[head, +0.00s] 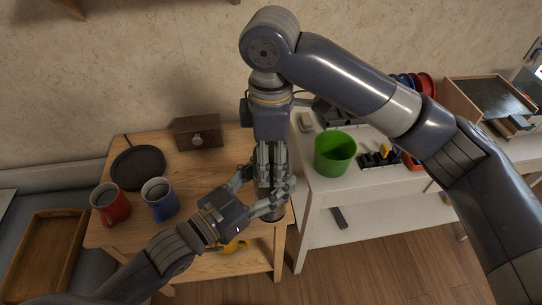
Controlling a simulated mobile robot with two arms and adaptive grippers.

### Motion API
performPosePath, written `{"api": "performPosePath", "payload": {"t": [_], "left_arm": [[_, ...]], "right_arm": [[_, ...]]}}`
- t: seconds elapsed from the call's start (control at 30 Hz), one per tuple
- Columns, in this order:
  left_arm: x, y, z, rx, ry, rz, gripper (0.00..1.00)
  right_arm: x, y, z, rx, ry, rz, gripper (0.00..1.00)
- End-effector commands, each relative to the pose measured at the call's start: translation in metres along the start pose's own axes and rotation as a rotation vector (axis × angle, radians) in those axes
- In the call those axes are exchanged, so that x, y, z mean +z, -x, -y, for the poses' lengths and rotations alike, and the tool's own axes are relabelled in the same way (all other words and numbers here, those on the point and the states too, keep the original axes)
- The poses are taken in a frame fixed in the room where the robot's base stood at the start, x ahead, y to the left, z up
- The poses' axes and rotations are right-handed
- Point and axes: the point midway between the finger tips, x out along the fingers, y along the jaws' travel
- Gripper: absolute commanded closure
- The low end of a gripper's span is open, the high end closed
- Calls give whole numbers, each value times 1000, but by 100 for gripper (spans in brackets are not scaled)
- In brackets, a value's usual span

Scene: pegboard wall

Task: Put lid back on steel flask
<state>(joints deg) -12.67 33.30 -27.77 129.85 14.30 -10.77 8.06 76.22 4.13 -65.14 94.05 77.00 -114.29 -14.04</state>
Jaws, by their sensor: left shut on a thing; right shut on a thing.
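The steel flask (276,212) stands at the right front corner of the wooden table. Only its lower part shows below my fingers, dark grey and upright. My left gripper (266,195) comes in from the lower left and is shut around the flask. My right gripper (270,181) points straight down right above it, shut, with its fingers close to the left gripper's fingers. The lid is not clearly visible; the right fingers hide what they hold. I cannot tell whether the lid touches the flask.
On the wooden table (190,175) stand a red mug (110,205), a blue mug (160,200), a black pan (138,167) and a wooden box (198,132). A green bucket (335,154) stands on the white table (345,188) to the right. A yellow object (234,246) lies below.

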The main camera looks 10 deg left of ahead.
Motion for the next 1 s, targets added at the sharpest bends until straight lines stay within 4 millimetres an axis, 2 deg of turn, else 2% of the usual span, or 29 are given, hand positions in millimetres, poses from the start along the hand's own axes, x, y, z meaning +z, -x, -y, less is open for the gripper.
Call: {"api": "performPosePath", "payload": {"t": [0.03, 1.0], "left_arm": [[-5, 0, -1, 3, -5, -11, 100], [-5, 0, -3, 6, -2, -13, 100]], "right_arm": [[0, 0, -1, 1, -86, -2, 72], [0, -1, -2, 2, -1863, -9, 72]]}}
